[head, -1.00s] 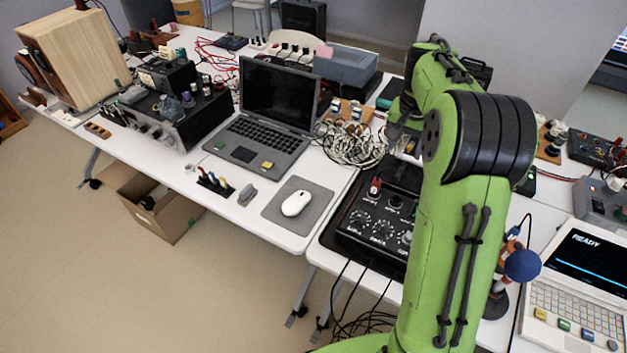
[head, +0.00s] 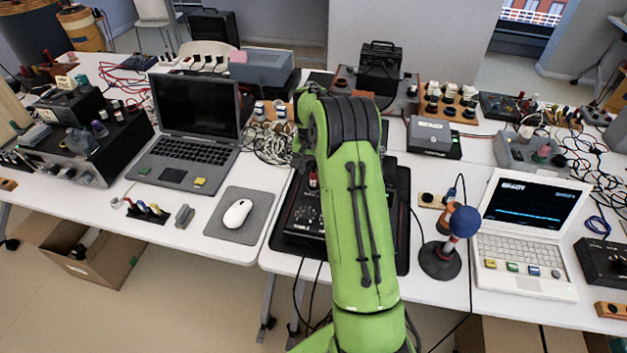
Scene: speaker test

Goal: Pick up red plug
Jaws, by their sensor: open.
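A small red plug (head: 313,180) stands on the left part of the black control box (head: 300,222), close to the left edge of my arm. My green arm covers the right part of this box. A small row of coloured plugs (head: 148,209) sits on the left table, in front of the laptop; they are too small to tell apart surely. My gripper does not show; it is hidden behind my arm, so its distance to the red plug cannot be told.
A laptop (head: 192,130), a mouse (head: 237,213) on a grey mat (head: 256,222) and a cable tangle (head: 268,145) lie left of my arm. To the right are a blue-topped stand (head: 440,258) and a white laptop (head: 528,245). Black instruments (head: 90,145) fill the far left.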

